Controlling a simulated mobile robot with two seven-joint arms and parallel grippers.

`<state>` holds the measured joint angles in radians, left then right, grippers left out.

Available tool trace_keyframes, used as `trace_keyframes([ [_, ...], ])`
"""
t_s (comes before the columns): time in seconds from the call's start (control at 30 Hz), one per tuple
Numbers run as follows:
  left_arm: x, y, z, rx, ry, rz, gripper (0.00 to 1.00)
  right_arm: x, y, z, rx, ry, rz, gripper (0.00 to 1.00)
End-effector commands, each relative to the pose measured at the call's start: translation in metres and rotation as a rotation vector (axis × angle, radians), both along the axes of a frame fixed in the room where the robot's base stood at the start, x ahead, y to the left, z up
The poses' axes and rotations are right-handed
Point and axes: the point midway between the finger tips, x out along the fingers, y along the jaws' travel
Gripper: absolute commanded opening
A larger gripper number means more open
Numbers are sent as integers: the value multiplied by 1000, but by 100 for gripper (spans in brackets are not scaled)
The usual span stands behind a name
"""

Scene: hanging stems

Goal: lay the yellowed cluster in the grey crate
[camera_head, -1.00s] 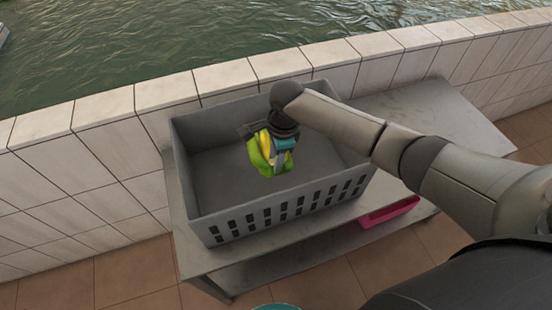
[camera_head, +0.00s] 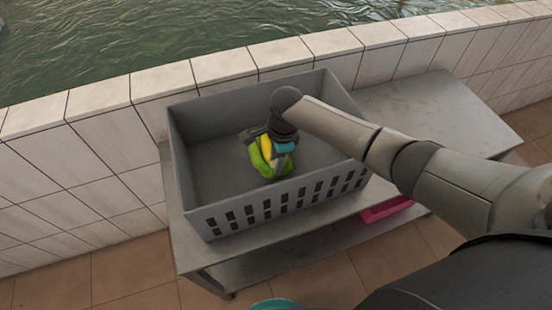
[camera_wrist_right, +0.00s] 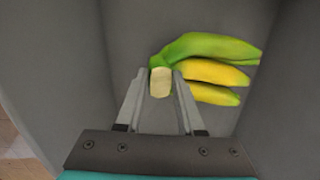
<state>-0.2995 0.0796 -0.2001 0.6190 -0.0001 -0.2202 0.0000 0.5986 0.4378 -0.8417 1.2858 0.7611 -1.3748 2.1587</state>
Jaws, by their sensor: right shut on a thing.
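The yellowed cluster (camera_head: 262,160) is a small bunch of yellow and green bananas. It hangs under my right gripper (camera_head: 279,160), inside the walls of the grey crate (camera_head: 290,200). In the right wrist view, my right gripper (camera_wrist_right: 162,85) is shut on the pale cut stem of the cluster (camera_wrist_right: 212,72), and the fruit points right against the grey crate interior (camera_wrist_right: 120,30). I cannot tell whether the fruit touches the crate floor. My left gripper is not in view.
The crate stands on a grey metal table (camera_head: 440,105) with free room to its right.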

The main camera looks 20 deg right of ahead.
Motion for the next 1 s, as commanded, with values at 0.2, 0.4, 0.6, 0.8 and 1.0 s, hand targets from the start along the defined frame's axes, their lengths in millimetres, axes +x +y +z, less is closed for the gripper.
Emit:
trace_keyframes([
  [0.2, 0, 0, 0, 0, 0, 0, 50, 3, 1, 3, 4, -8, 0, 0],
  [0.4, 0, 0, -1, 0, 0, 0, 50, 3, 1, 1, 4, -8, 0, 0],
  [0.6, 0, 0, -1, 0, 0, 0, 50, 3, 1, -1, 4, -8, 0, 45],
  [0.8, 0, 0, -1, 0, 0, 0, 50, 2, 1, -2, 2, -4, 0, 67],
  [1.0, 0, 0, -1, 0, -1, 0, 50, 1, 0, -3, 1, -2, 0, 72],
])
